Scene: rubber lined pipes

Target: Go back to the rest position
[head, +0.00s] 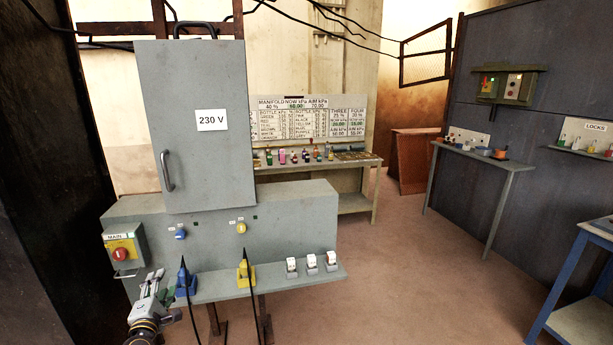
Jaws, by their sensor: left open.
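My left gripper (155,289) is at the lower left, in front of the grey bench's low shelf and below the yellow MAIN switch box. It is open, with nothing seen between its fingers. The MAIN box (124,249) has a red knob and is fixed at the left end of the grey bench (290,205). A blue plug (183,281) with a black cable stands on the shelf just right of the gripper. A yellow plug (246,271) with a black cable stands further right. My right gripper is not in view.
A grey cabinet (196,160) marked 230 V stands on the bench, its door shut. Several white-topped blocks sit on the shelf's right part. A back table (355,203) holds bottles under a chart board. A side table (485,161) and a blue-framed table (585,300) stand right. The middle floor is clear.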

